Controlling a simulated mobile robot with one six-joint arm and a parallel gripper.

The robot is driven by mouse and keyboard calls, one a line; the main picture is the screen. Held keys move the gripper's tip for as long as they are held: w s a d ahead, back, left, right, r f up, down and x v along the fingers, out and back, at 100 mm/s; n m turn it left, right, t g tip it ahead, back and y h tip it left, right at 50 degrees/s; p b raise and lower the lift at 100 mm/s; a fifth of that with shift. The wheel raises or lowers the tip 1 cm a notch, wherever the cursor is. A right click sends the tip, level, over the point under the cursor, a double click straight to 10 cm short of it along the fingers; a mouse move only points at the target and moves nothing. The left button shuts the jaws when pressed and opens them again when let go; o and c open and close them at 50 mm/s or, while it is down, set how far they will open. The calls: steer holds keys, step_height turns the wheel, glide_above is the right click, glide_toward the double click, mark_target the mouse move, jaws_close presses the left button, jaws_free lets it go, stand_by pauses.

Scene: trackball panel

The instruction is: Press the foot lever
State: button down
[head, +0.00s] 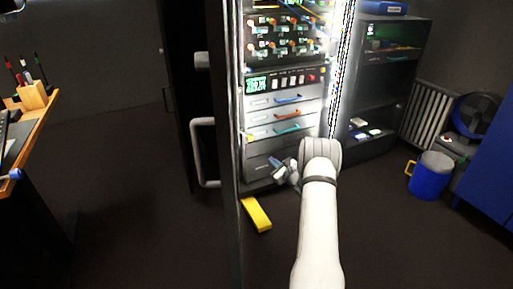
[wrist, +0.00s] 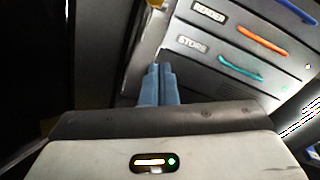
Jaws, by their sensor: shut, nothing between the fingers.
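The yellow foot lever (head: 257,214) sticks out low at the front of the rack cabinet, just above the dark floor in the head view. My gripper (head: 273,163) is in front of the cabinet's lower drawers, above and a little right of the lever, apart from it. In the wrist view its blue fingers (wrist: 158,84) are together and hold nothing. I cannot clearly make out the lever in the wrist view.
The drawers (head: 285,115) with blue, orange and teal handles are close to my gripper. An open door with a grey handle (head: 205,152) stands left of the lever. A blue bin (head: 430,176) is at right, a desk (head: 30,125) at left. Floor in front is clear.

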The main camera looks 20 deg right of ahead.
steer(key=w+a+r+b, duration=0.3)
steer(key=w+b, duration=0.2)
steer(key=w, duration=0.5)
steer(key=shift+w+a, duration=0.15)
steer(key=shift+w, duration=0.15)
steer(key=shift+r+g+p, duration=0.3)
steer(key=shift+r+p, duration=0.15)
steer(key=shift+p, duration=0.35)
steer(key=shift+w+r+p, duration=0.1)
steer(key=shift+r+p, duration=0.1)
steer(key=shift+p, duration=0.1)
